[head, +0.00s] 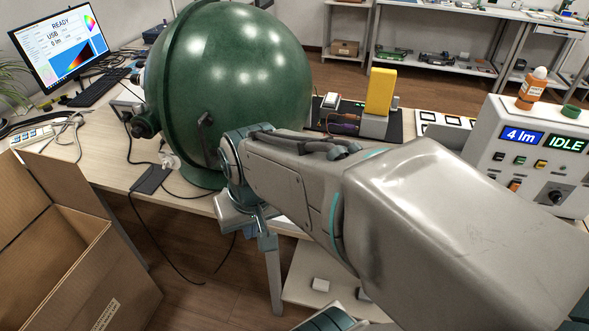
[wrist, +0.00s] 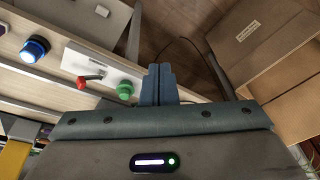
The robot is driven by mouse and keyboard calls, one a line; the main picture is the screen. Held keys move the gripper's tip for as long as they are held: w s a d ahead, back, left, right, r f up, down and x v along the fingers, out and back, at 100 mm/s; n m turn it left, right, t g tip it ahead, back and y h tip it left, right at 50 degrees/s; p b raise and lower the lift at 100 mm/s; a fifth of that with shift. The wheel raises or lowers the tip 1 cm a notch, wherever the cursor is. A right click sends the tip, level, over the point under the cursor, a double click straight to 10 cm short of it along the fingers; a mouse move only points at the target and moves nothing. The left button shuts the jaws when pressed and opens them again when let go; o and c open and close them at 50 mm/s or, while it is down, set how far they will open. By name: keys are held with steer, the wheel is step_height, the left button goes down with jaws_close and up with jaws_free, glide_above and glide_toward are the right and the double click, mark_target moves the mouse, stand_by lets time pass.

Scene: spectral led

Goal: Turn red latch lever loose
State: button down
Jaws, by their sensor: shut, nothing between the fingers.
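The red latch lever (wrist: 82,81) shows in the wrist view, on a pale panel (wrist: 75,57) at the left. It has a red grip and a dark arm. A green knob (wrist: 125,89) sits on the same panel, between the lever and my gripper. My gripper (wrist: 160,68) is shut and empty, to the right of the green knob and apart from the lever. In the head view my gripper (head: 268,243) points down near the table's front edge. I cannot make out the lever in the head view; my arm covers part of that area.
A large green sphere (head: 235,80) stands on the table (head: 105,165) behind my arm. An open cardboard box (head: 95,265) is on the left. A control box (head: 530,165) stands at the right.

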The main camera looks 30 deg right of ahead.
steer(key=w+d+f+m+t+y, duration=0.15)
steer(key=d+f+m, duration=0.25)
steer(key=d+m, duration=0.9)
steer(key=w+d+f+m+t+y, duration=0.1)
steer(key=d+f+m+t+y, duration=0.2)
steer(key=d+m, duration=1.05)
steer(key=shift+n+g, duration=0.25)
steer(key=shift+g, duration=0.4)
steer(key=x, duration=1)
steer(key=shift+s+d+f, duration=0.1)
steer(key=shift+s+f, duration=0.15)
steer(key=shift+s, duration=0.15)
